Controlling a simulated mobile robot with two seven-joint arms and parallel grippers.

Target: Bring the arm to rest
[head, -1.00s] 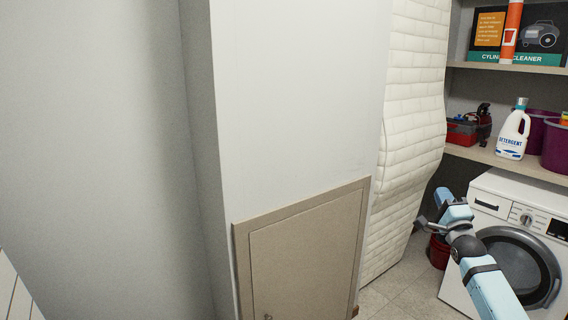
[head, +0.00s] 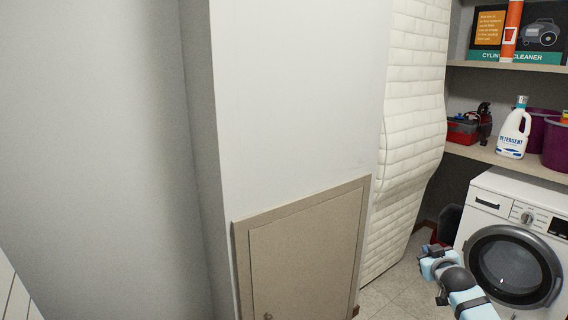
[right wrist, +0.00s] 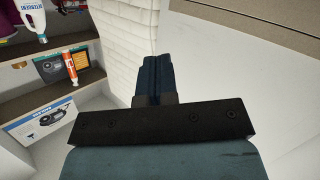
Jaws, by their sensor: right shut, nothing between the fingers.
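My right arm comes in from the lower right in the head view, in front of the washing machine. Its gripper (head: 430,250) is small there and partly hidden by the wrist. In the right wrist view the gripper's dark fingers (right wrist: 154,78) lie together, shut and empty, with the white wall and the shelves beyond them. My left gripper is in neither view.
The washing machine (head: 490,203) stands at the right below a shelf (head: 490,154) with a detergent bottle (head: 513,130). A folded white mattress (head: 405,130) leans beside the white wall (head: 290,100). A beige panel door (head: 305,262) sits low in the wall.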

